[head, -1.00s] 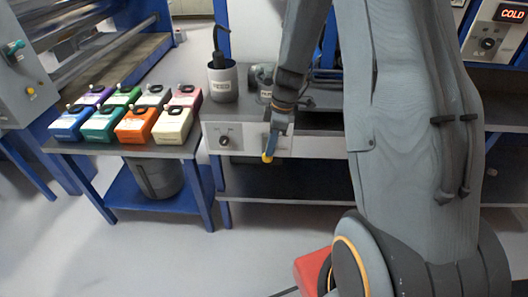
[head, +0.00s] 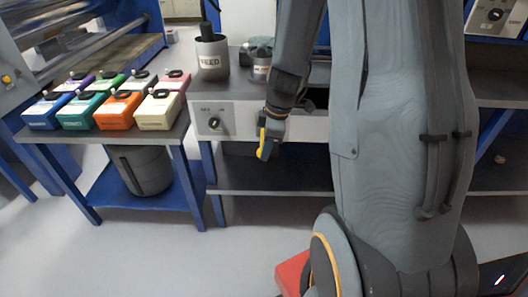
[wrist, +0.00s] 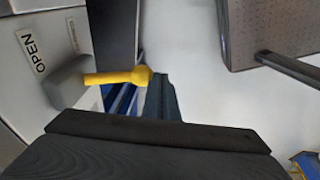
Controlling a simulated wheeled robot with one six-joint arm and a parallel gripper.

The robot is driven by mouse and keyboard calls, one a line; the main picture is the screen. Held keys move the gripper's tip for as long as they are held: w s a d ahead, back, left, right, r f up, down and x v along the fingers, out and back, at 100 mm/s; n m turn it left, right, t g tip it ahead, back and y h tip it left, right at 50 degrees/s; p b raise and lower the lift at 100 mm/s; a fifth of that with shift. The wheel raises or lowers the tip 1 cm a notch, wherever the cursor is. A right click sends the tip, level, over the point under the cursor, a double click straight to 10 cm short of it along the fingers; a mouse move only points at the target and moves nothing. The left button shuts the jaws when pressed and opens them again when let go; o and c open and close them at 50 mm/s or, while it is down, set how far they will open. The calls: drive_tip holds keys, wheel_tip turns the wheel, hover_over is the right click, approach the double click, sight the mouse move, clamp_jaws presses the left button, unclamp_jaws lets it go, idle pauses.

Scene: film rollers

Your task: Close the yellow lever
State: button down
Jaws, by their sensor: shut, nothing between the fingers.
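The yellow lever (wrist: 118,77) shows in the wrist view at left of centre, a short rod with a rounded tip. It points right from a grey hub (wrist: 68,82) on a pale wall marked OPEN. My gripper shows as a broad dark block (wrist: 160,130) across the bottom of the wrist view, shut and empty. The lever is just beyond its edge, with a gap visible between them. In the head view my gripper (head: 264,152) hangs before the grey bench, with a yellow strip along it. I cannot tell whether that strip is the lever.
Several coloured boxes (head: 112,108) sit on the blue-legged table at left, with a grey bin (head: 143,170) below. A grey cup (head: 212,60) and a panel with a knob (head: 214,122) are by my gripper. Open pale floor (head: 170,245) lies in front.

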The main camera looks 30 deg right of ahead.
drive_tip(key=shift+f, duration=0.25)
drive_tip(key=shift+r, duration=0.1)
idle(0.4)
drive_tip(key=s+a+r+p, duration=0.1)
drive_tip(key=s+r+p, duration=0.1)
drive_tip(key=s+r, duration=0.7)
drive_tip(key=shift+a+r, duration=0.35)
drive_tip(key=shift+r, duration=0.4)
drive_tip(key=s+a+r+m+g+h+p, duration=0.1)
drive_tip(key=s+a+r+m+p, duration=0.7)
drive_tip(key=m, duration=0.4)
drive_tip(key=shift+s+a+r+g+h, duration=0.15)
drive_tip(key=shift+s+g+h, duration=0.15)
drive_tip(key=shift+s+g, duration=0.15)
